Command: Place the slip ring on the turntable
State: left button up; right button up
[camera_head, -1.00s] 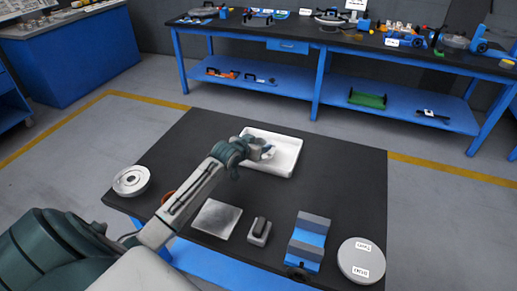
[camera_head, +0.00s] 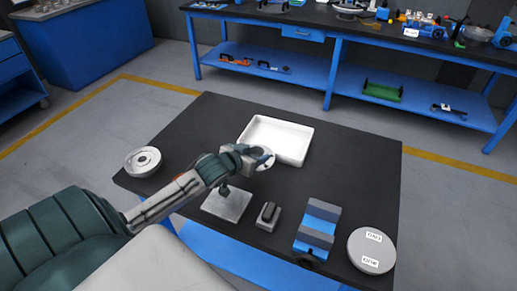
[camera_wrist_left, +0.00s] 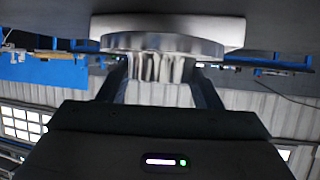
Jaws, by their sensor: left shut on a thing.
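My left gripper (camera_head: 256,158) is shut on a pale metal flanged piece, which I take to be the slip ring (camera_head: 264,163). It is held above the dark table, near the tray's front left corner. In the left wrist view the held piece (camera_wrist_left: 163,44) shows a shiny round flange and a narrower ribbed part between the fingers. Two round things could be the turntable, and I cannot tell which: a grey disc with two white labels (camera_head: 371,251) at the front right, and a pale stepped disc with a dark centre (camera_head: 142,161) at the left. My right gripper is not in view.
A white tray (camera_head: 296,155) looks empty at the back of the table. A flat grey plate (camera_head: 224,207), a small block with a dark top (camera_head: 266,217) and a blue and grey V-shaped block (camera_head: 316,231) stand along the front. A blue workbench (camera_head: 330,60) is beyond.

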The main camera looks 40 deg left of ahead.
pick_arm(q)
jog(key=shift+s+d+r, duration=0.15)
jog(key=shift+s, duration=0.25)
jog(key=shift+d, duration=0.1)
